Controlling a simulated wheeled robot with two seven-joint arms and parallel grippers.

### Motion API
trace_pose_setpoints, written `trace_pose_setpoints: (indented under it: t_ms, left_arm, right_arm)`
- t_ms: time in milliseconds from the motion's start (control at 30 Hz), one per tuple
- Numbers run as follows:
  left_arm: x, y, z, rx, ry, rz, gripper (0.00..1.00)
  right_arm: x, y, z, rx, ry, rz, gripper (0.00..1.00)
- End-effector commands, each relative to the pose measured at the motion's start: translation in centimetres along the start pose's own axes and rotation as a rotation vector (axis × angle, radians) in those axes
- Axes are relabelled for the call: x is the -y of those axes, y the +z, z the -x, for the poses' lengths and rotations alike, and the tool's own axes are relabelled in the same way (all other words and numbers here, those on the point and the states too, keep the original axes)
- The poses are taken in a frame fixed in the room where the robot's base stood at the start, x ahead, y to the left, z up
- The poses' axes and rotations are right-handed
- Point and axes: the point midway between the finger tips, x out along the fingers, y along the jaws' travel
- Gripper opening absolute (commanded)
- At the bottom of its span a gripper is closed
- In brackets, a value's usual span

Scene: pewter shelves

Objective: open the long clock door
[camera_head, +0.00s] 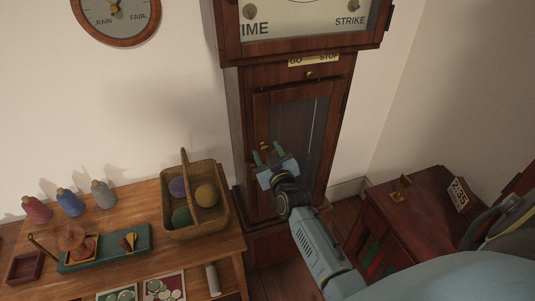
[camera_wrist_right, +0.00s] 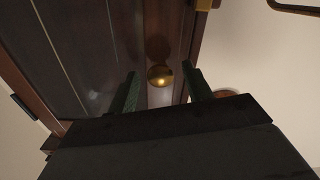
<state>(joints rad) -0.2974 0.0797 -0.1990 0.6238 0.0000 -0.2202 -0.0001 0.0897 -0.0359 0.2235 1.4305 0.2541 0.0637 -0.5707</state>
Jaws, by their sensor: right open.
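The tall clock (camera_head: 236,110) stands against the wall in the head view. Its long door (camera_head: 318,112) has a dark glass pane in a brown wooden frame and looks closed. My right gripper (camera_head: 266,155) is in front of the door's left edge, with its green fingers open. A small brass knob (camera_wrist_right: 160,76) shows between the open fingers (camera_wrist_right: 160,88) in the right wrist view. The fingers stand on either side of it, and I cannot tell whether they touch it. My left gripper is not in view.
A table (camera_head: 150,205) at left holds a basket (camera_head: 217,226) of yarn balls, several spools and a green tray (camera_head: 132,251). A dark cabinet (camera_head: 425,215) with a 2:35 card (camera_head: 458,195) stands at right. Bare floor shows between the clock and cabinet.

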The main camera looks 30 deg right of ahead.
Motion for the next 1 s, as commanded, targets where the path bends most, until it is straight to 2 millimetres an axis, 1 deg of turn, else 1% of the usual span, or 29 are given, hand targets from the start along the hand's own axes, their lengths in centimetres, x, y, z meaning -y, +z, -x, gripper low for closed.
trace_pose_setpoints:
  t_ms: [267, 367, 600, 667, 867, 1000]
  left_arm:
    - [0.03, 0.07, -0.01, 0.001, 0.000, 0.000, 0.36]
    - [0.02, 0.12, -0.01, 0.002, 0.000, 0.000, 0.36]
    - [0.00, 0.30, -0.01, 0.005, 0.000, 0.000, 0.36]
    - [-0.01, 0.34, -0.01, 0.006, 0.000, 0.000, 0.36]
    - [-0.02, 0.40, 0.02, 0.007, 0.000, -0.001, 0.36]
    - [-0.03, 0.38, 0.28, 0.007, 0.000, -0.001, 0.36]
  right_arm:
    - [-0.01, -0.01, -0.17, 0.000, 0.000, 0.000, 0.50]
    - [-0.01, -0.01, -0.16, 0.000, 0.000, -0.001, 0.38]
    - [0.00, 0.00, -0.14, 0.000, 0.000, -0.001, 0.07]
    - [0.00, -0.01, -0.14, 0.000, 0.000, -0.001, 0.00]
    - [-0.08, 0.02, -0.06, 0.000, -0.001, 0.000, 0.00]
    - [-0.69, 0.17, 0.56, -0.001, -0.008, 0.001, 0.00]
